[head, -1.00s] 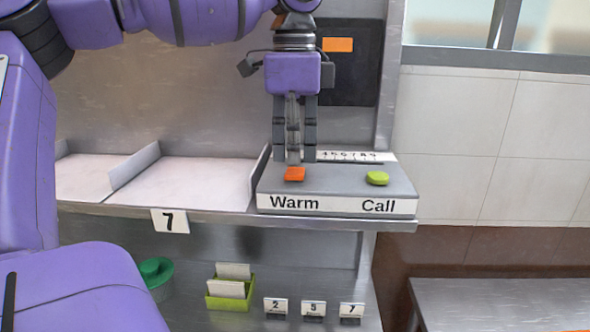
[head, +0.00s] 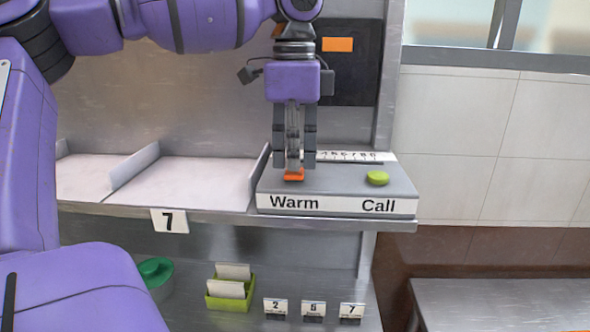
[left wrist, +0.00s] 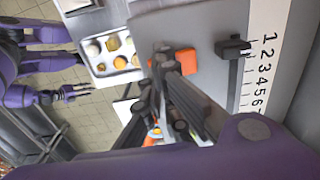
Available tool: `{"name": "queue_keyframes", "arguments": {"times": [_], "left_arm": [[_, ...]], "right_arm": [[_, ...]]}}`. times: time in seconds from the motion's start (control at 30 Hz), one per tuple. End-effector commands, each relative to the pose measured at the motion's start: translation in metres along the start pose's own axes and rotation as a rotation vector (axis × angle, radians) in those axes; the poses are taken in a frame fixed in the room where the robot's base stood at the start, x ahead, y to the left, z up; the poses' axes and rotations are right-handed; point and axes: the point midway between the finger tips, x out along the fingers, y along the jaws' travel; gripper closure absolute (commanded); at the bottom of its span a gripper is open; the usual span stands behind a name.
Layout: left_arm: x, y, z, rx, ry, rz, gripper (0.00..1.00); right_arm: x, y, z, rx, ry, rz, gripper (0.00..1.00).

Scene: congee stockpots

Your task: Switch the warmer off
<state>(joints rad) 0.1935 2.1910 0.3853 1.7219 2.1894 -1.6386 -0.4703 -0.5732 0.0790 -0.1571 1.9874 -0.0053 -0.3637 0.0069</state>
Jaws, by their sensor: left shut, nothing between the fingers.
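The grey control box (head: 338,180) sits on the shelf, with the labels "Warm" and "Call" on its front. The orange Warm button (head: 294,176) is on its left side, and it also shows in the left wrist view (left wrist: 184,62). My left gripper (head: 294,168) points straight down with its fingers shut and empty. Its fingertips are over the orange button and look to be at or very near its top; contact is hard to tell. The green Call button (head: 377,178) is to the right, clear of the gripper. My right gripper is not identifiable in the head view.
A numbered scale (head: 357,156) with a dark slider (left wrist: 233,47) lies at the back of the box. A dark panel (head: 352,75) stands behind my arm. White shelf bays (head: 190,185) are to the left. A green card holder (head: 230,294) and number tags (head: 313,309) are below.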

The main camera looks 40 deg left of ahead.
Motion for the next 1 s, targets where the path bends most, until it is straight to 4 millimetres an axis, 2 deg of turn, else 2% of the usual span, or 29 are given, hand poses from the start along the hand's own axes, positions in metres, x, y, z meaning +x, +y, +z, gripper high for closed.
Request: {"name": "queue_keyframes", "arguments": {"times": [0.8, 1.0], "left_arm": [[0.012, 0.0, 0.0, 0.0, 0.0, -0.001, 1.0], [0.003, 0.0, 0.0, -0.001, 0.001, -0.002, 1.0]], "right_arm": [[-0.001, 0.0, 0.001, 0.001, -0.001, 0.001, 0.6], [-0.001, 0.0, -0.001, 0.001, 0.002, 0.001, 0.6]]}}
